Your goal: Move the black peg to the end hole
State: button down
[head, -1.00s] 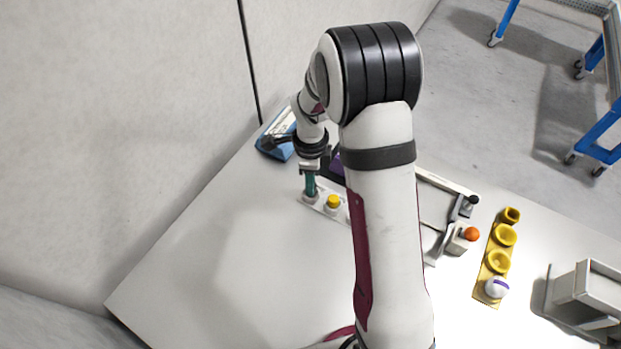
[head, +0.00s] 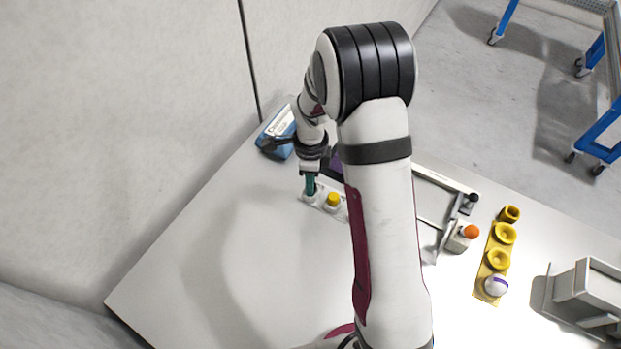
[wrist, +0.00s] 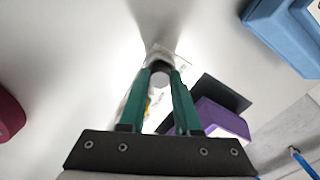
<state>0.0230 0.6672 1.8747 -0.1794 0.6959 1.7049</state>
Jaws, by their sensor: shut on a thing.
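My gripper (head: 310,190) has teal fingers and points down at the left end of a white peg strip (head: 321,207). In the wrist view the fingertips (wrist: 160,70) are closed on a small dark piece, the black peg (wrist: 160,66), at the strip's end. The fingers hide most of it, and I cannot tell how deep it sits in a hole. A yellow peg (head: 333,199) stands on the strip just right of my gripper. The strip's right part is hidden behind my arm in the head view.
A blue box (head: 277,133) stands behind my gripper. A purple block (wrist: 220,118) lies close beside the fingers. Further right are an orange-topped piece (head: 470,232), a yellow cup tray (head: 482,283) with a white ball (head: 496,285), and a grey box (head: 588,287). The table's left front is clear.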

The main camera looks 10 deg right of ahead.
jog(key=c, duration=0.5)
grip_release()
jog(key=shift+c, duration=0.2)
jog(key=shift+r, duration=0.1)
notch_tip(320, 180, up, 16)
jog(key=shift+f, duration=0.2)
